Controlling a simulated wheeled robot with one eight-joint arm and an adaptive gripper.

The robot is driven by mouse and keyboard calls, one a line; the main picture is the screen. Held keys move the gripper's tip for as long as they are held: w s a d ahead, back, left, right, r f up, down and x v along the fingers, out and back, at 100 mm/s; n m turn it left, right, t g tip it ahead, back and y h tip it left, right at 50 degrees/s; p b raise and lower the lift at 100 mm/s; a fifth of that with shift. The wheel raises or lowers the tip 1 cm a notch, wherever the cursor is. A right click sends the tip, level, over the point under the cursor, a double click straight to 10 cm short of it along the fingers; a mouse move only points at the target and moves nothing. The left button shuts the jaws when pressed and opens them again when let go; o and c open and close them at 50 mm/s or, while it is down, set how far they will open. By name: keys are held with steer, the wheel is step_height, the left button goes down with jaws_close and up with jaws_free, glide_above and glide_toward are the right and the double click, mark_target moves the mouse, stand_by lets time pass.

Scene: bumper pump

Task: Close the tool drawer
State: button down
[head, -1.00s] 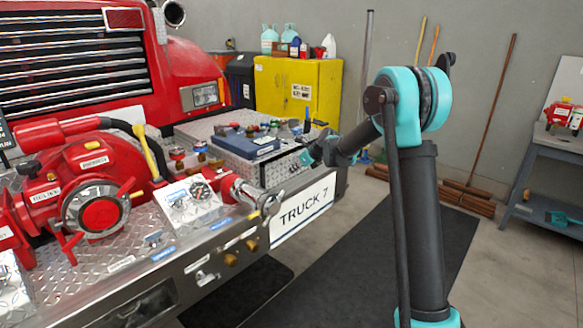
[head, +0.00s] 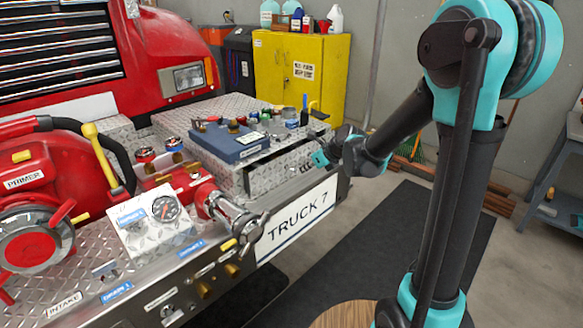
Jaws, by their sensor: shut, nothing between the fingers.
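The tool drawer (head: 282,172) is in the diamond-plate box on the truck bumper, below a blue case (head: 232,142). Its metal front faces the lower right. A dark gap shows along its top edge, so it looks partly open; how far is hard to tell. My gripper (head: 318,160) is at the right part of the drawer front, with its teal fingertips pointing left toward it. The fingers look closed and hold nothing. Whether they touch the drawer front is too small to tell. My wrist hides part of the bumper end.
The red pump (head: 40,225), a gauge panel (head: 155,222) and a chrome-ended outlet (head: 235,215) stand left of the drawer. Small jars and tools sit on the box top. A yellow cabinet (head: 300,75) stands behind. The dark floor mat (head: 370,250) before the bumper is clear.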

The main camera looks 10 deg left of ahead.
mark_target(278, 165)
steer(key=x, duration=0.9)
steer(key=shift+a+f, duration=0.1)
steer(key=w+a, duration=0.2)
steer(key=shift+a+f, duration=0.15)
steer(key=shift+a, duration=0.15)
steer(key=shift+w+a, duration=0.35)
steer(key=w+a, duration=0.2)
steer(key=a, duration=0.1)
steer(key=shift+w+a, duration=0.25)
steer(key=shift+w, duration=0.05)
steer(key=shift+w+a, duration=0.2)
steer(key=shift+w, duration=0.05)
